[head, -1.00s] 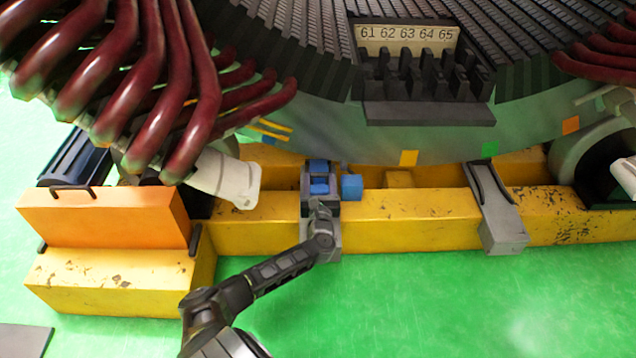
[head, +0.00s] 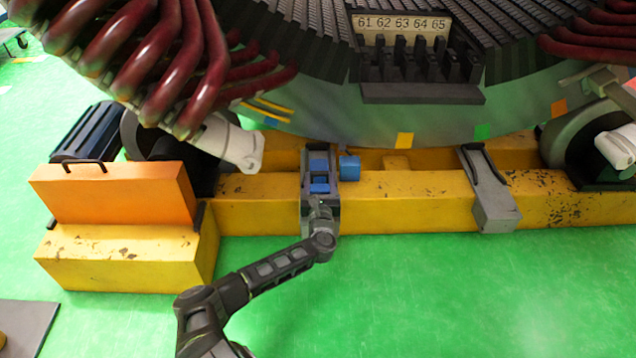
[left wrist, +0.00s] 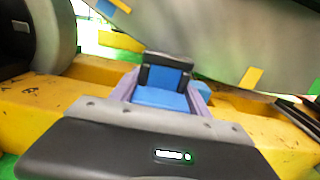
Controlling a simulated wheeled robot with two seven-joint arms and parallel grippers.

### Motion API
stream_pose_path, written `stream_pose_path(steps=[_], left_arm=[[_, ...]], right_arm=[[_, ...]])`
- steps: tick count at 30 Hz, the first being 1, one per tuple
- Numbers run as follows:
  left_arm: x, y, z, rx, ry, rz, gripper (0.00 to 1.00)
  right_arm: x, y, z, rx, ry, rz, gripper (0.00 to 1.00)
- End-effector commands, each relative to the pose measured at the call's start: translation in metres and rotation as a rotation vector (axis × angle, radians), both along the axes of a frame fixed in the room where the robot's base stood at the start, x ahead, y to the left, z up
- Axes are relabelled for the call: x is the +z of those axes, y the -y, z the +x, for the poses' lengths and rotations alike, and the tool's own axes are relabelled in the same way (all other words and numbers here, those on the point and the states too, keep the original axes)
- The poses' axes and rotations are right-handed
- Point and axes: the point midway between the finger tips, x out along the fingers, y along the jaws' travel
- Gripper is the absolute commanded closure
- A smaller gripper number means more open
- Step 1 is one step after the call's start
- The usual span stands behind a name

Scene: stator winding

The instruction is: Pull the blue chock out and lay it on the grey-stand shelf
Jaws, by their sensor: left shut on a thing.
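The blue chock (head: 320,187) shows as blue faces with a dark part between them, over the yellow beam below the big ring. My left gripper (head: 320,197) is shut on it. In the left wrist view the blue chock (left wrist: 160,97) lies straight ahead of the gripper body, with a dark block at its far end and pale purple-grey sides. The gripper's fingertips are hard to tell apart from the grey parts around it. My right gripper is not in view. I cannot identify the grey-stand shelf for sure.
A small blue block (head: 349,167) sits just right of the gripper. A grey bracket (head: 492,195) straddles the yellow beam (head: 400,205) further right. An orange box (head: 110,195) and dark red coils (head: 190,70) crowd the left. A grey plate (head: 25,325) shows at lower left. Green floor in front is clear.

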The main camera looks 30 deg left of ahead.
Motion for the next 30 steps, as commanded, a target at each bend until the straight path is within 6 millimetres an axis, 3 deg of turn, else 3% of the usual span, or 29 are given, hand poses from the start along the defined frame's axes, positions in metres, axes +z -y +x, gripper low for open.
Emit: stream_pose_path(steps=[8,9,18,30], left_arm=[[0.0004,0.0002,0.0003,0.0,0.001,-0.001,1.0],[0.0004,0.0002,0.0003,0.0,0.001,-0.001,0.45],[0.0003,0.0,0.0001,0.0,0.0,0.0,0.2],[0.0012,0.0038,-0.006,0.0,0.0,0.0,0.2]], right_arm=[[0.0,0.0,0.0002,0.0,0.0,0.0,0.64],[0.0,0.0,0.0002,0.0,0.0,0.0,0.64],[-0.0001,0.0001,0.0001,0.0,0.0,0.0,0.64],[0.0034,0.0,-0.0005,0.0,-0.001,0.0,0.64]])
